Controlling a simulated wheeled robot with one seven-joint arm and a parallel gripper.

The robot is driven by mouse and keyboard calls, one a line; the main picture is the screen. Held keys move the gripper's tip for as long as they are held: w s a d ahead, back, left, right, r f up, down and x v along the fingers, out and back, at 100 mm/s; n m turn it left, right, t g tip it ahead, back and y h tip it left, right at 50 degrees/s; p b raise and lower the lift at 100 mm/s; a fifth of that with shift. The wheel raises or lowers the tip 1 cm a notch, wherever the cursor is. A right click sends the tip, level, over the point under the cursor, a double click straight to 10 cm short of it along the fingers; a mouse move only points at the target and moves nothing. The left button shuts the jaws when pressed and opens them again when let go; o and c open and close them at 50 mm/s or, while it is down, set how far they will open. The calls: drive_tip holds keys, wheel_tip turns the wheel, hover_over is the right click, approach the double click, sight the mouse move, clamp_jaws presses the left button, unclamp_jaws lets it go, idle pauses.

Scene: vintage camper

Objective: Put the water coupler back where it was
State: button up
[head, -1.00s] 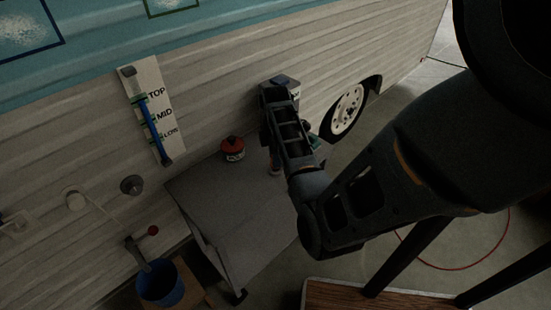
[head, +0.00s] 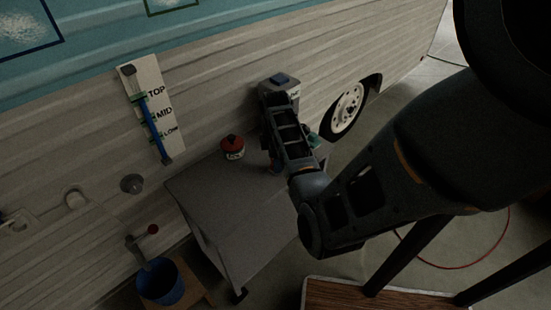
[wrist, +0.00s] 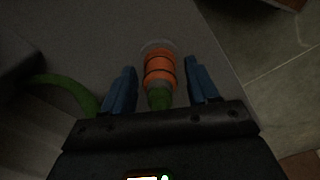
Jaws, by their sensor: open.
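In the wrist view, the water coupler (wrist: 160,66) is orange with a grey far end and a green near end. It lies between the two blue fingers of my gripper (wrist: 161,70), with a visible gap on each side. My gripper is open and appears not to touch it. A green hose (wrist: 68,90) curves at the left of the wrist view; its link to the coupler is hidden. In the head view, my gripper (head: 275,165) is low over the right back part of the grey table (head: 230,205), and my arm mostly hides the coupler.
A red-topped jar (head: 232,148) stands on the table left of my gripper. The camper wall (head: 215,105) rises close behind, with a level gauge board (head: 152,110). A blue bucket (head: 162,285) is at lower left. The table's front and left are clear.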

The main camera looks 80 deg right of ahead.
drive_tip(key=shift+r, duration=0.1)
wheel_tip(320, 180, up, 12)
drive_tip(key=p, duration=0.1)
drive_tip(key=a+f+h, duration=0.1)
drive_tip(key=a+f, duration=0.2)
drive_tip(key=a, duration=0.1)
drive_tip(key=a+f+t+h, duration=0.1)
drive_tip(key=a+f, duration=0.1)
drive_tip(key=a, duration=0.1)
drive_tip(key=w+a+f+t+h, duration=0.1)
drive_tip(key=a+f+h, duration=0.1)
drive_tip(key=a+f, duration=0.1)
drive_tip(key=shift+a+f+m, duration=0.3)
drive_tip(key=shift+a+m, duration=0.1)
drive_tip(key=shift+a, duration=0.4)
drive_tip(key=s+a+r+t+h, duration=0.15)
drive_tip(key=a+t, duration=0.35)
drive_tip(key=a, duration=0.7)
drive_tip(key=s+a+r+m+t+y, duration=0.2)
drive_tip(key=s+a+r+t, duration=0.2)
drive_tip(key=a+r, duration=0.5)
drive_tip(key=s+a+r+m+t+y, duration=0.2)
drive_tip(key=s+a+r, duration=0.4)
drive_tip(key=a+r, duration=0.3)
wheel_tip(320, 180, up, 2)
drive_tip(key=shift+s+t+y, duration=0.3)
drive_tip(key=shift+t+y, duration=0.45)
drive_tip(key=shift+t, duration=0.25)
